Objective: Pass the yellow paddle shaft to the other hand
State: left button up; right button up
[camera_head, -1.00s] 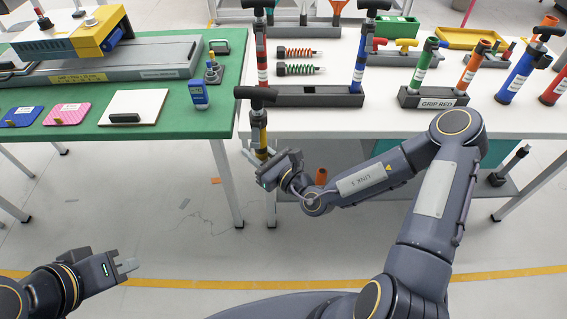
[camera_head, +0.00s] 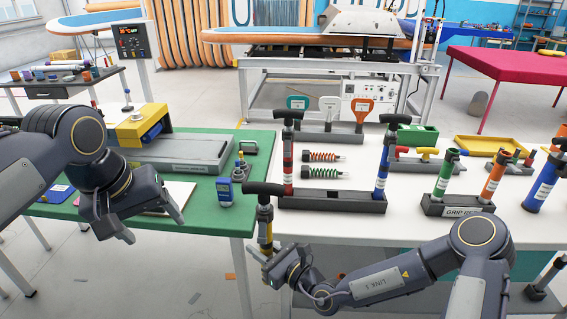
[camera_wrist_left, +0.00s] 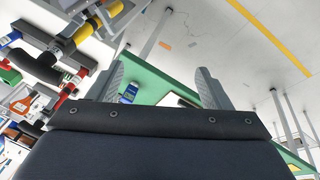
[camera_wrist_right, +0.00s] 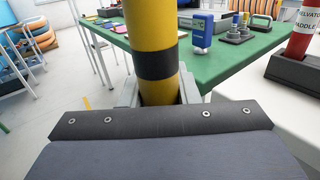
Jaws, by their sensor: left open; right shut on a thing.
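The yellow paddle shaft (camera_head: 265,233) has a dark T-handle on top and a black band. It stands upright in front of the white table's left end. My right gripper (camera_head: 270,264) is shut on its lower part, and the shaft (camera_wrist_right: 154,60) rises between the fingers in the right wrist view. My left gripper (camera_head: 152,224) is open and empty over the green table, to the left of the shaft and apart from it. In the left wrist view the open fingers (camera_wrist_left: 160,88) have nothing between them, and the yellow shaft (camera_wrist_left: 78,38) shows at upper left.
The green table (camera_head: 225,225) holds a grey press bed (camera_head: 180,150) and a blue meter (camera_head: 225,191). The white table (camera_head: 330,222) holds a dark rack (camera_head: 345,202) with red and blue shafts, and a rack labelled GRIP RED (camera_head: 455,210). Air between my grippers is clear.

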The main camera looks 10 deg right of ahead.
pick_arm(q)
jog(key=w+d+r+n+y, duration=0.2)
jog(key=w+d+r, duration=0.1)
jog(key=d, duration=0.9)
jog(key=w+d+r+n+y, duration=0.1)
jog(key=w+d+r+y, duration=0.15)
jog(key=d, duration=0.85)
jog(key=shift+t+h, duration=0.25)
jog(key=shift+t, duration=0.15)
jog(key=x, duration=1.1)
jog(key=shift+w+d+f, duration=0.15)
jog(key=shift+w+f, duration=0.1)
jog(key=shift+w, duration=0.2)
jog(key=c, duration=1.3)
pick_arm(e)
jog(key=o, duration=1.2)
jog(key=shift+c, duration=0.2)
jog(key=shift+d, duration=0.1)
